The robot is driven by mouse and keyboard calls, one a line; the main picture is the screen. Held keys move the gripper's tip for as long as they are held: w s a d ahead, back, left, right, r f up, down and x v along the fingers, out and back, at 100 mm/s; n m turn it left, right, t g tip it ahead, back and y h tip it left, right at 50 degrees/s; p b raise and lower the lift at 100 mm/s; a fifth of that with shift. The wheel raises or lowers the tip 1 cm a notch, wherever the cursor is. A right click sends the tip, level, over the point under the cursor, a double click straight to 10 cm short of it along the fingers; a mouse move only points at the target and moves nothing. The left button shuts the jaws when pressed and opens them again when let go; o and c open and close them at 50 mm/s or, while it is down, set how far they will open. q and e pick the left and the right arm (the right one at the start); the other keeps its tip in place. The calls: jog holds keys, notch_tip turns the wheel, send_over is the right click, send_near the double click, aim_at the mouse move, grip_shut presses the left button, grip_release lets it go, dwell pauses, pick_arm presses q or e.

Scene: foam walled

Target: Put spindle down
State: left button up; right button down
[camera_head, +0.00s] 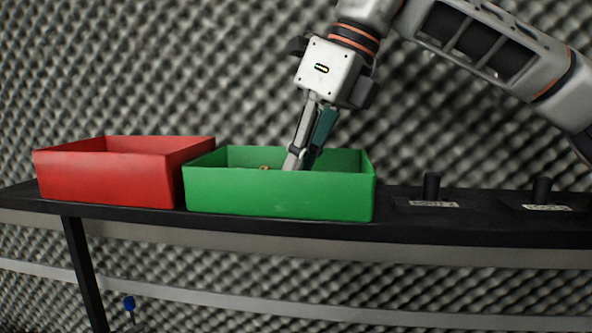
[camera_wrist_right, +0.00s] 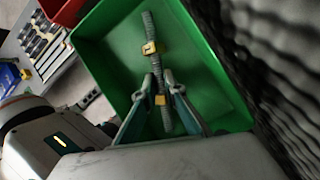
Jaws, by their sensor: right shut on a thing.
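The spindle (camera_wrist_right: 150,28) is a thin grey threaded rod with yellow pieces on it. In the right wrist view it lies lengthwise inside the green box (camera_wrist_right: 110,60), between my fingers. My right gripper (camera_wrist_right: 163,78) is shut on it near its middle. In the head view my right gripper (camera_head: 298,160) reaches down into the green box (camera_head: 275,195). Its fingertips and most of the spindle are hidden behind the front wall; a small orange-yellow bit shows near the rim. Whether the spindle touches the floor I cannot tell. My left gripper is not in view.
A red box (camera_head: 110,175) stands left of the green one on the black table (camera_head: 300,228). To the right are two dark fixtures with upright pegs (camera_head: 431,187) (camera_head: 542,190) and labels. The wrist view also shows a tray with several slots (camera_wrist_right: 40,45). A foam wall is behind.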

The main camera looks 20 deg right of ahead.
jog(key=shift+a+f, duration=0.1)
jog(key=c, duration=2.1)
grip_release()
jog(key=v, duration=1.2)
jog(key=shift+s, duration=0.15)
